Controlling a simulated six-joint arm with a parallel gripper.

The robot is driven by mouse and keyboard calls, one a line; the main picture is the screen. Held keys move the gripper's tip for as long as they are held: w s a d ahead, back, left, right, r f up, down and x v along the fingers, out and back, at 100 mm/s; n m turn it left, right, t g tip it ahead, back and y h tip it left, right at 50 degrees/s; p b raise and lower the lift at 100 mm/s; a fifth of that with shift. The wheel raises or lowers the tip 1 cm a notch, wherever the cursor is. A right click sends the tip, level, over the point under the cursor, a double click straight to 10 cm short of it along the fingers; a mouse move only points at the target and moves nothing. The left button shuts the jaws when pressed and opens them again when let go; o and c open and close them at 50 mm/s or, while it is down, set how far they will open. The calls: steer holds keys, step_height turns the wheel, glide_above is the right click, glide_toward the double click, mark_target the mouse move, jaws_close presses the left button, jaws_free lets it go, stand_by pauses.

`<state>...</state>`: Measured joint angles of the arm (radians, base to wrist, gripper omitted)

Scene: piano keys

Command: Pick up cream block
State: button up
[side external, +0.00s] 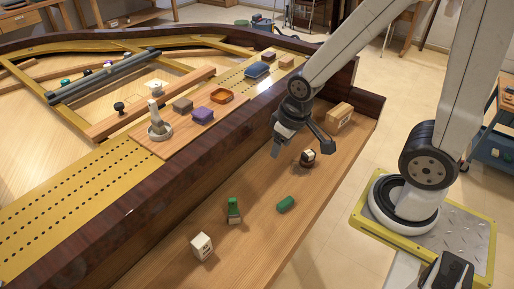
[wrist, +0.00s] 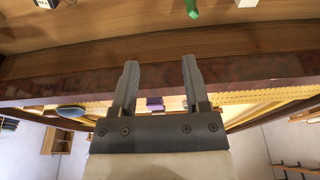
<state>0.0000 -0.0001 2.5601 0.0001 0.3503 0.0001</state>
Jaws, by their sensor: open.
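A cream block (side external: 202,246) with dark marks on its faces sits on the wooden shelf at the near left in the side external view. A pale block at the top edge of the wrist view (wrist: 245,3), cut off by the frame, looks like the same one. My gripper (side external: 302,149) is open and empty above the shelf, well to the right of and beyond the cream block. In the wrist view both fingers (wrist: 160,63) are spread with nothing between them.
On the shelf are a green block on a tan piece (side external: 233,211), a green cylinder (side external: 285,204), a dark-and-white object (side external: 308,158) below my gripper and a tan box (side external: 340,117). A raised dark wooden rail (side external: 130,211) borders the shelf. Several small items lie beyond it.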

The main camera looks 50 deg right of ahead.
steer(key=o, duration=0.5)
steer(key=m+g+y, duration=0.2)
steer(key=m+y, duration=0.2)
steer(key=m, duration=1.4)
glide_above(201, 239)
steer(key=d, duration=0.3)
step_height(201, 239, down, 20)
steer(key=shift+s+a+f+m+y, duration=0.1)
steer(key=shift+a+f+m+y, duration=0.25)
steer(key=shift+a, duration=0.2)
steer(key=shift+f, duration=0.15)
